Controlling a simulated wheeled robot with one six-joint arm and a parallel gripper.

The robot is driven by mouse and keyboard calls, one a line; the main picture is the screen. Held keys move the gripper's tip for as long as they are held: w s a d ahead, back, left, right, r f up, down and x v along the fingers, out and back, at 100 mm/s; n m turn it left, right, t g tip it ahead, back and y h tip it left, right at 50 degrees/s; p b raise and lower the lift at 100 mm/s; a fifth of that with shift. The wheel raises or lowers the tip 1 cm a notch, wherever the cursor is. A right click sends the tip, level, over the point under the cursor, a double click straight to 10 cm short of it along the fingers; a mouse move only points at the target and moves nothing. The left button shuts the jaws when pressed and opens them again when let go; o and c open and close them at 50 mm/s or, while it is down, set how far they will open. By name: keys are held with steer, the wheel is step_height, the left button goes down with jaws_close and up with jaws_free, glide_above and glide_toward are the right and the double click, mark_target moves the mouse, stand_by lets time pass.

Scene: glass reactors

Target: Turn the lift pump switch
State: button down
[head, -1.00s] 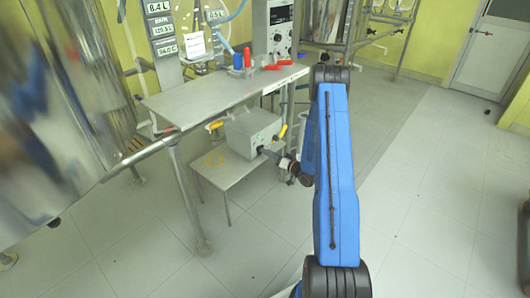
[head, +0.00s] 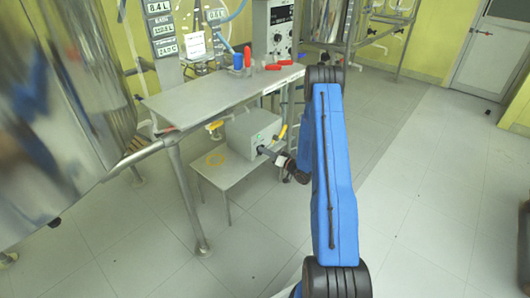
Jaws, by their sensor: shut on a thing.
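A grey box (head: 246,132) stands on a small low metal table (head: 219,168) under the larger steel table. It appears to be the pump's box; its front faces lower right. My gripper (head: 268,151) is at this front face, shut on a small dark part there that looks like the switch. The fingers and the held part are small and mostly hidden, so I cannot tell which way the switch points.
The steel table (head: 200,98) above holds a blue item (head: 238,61) and red items. A large shiny vessel (head: 50,100) fills the left. A table leg (head: 187,198) stands left of the low table. Yellow-handled valves (head: 214,125) flank the box.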

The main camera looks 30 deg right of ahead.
steer(key=n, duration=1.1)
steer(key=shift+s+a, duration=0.15)
steer(key=shift+a, duration=0.05)
stand_by(0.5)
steer(key=c, duration=1.8)
jaws_free()
steer(key=shift+o, duration=0.2)
steer(key=v, duration=1.7)
steer(key=shift+s, duration=0.2)
